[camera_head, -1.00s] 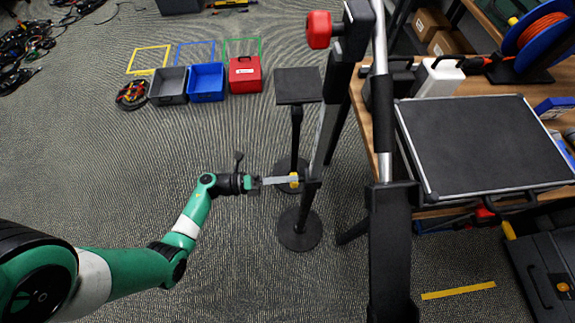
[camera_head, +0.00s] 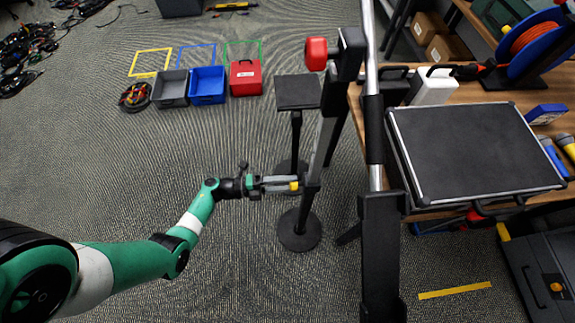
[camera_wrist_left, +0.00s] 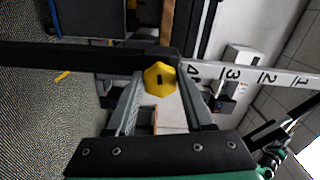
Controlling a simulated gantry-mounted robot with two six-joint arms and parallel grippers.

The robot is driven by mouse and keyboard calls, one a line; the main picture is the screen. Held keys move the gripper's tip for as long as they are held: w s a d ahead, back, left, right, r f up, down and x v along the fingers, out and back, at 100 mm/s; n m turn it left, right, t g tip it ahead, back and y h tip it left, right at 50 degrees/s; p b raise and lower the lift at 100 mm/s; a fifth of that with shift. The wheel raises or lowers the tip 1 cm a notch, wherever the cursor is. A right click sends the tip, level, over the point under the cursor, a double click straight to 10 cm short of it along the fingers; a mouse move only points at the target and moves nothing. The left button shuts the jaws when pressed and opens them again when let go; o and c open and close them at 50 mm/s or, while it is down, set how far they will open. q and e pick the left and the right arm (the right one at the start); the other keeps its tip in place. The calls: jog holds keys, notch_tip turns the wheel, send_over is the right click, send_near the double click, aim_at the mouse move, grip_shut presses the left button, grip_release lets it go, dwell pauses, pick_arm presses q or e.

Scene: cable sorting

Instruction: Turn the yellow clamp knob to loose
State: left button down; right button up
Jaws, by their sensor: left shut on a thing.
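The yellow clamp knob (camera_head: 294,186) sits on the side of a black upright post (camera_head: 318,150) in the head view. In the left wrist view the knob (camera_wrist_left: 159,79) shows as a faceted yellow piece with a short dark mark on its face. A black bar runs left from it and a white strip with numbers runs right. My left gripper (camera_head: 289,183) reaches it from the left. In the wrist view its two grey fingers (camera_wrist_left: 160,88) are shut on the knob, one on each side. My right gripper is not in view.
A stand with a square black top (camera_head: 297,92) is behind. A wooden bench with a black case (camera_head: 470,145) is at right. Grey (camera_head: 171,88), blue (camera_head: 207,84) and red (camera_head: 245,78) containers are on the floor.

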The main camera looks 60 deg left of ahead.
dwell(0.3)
pick_arm(q)
jog(key=shift+c, duration=1.4)
grip_release()
jog(key=v, duration=1.1)
jog(key=shift+s+p, duration=0.3)
jog(key=shift+p, duration=0.15)
jog(key=shift+a, duration=0.15)
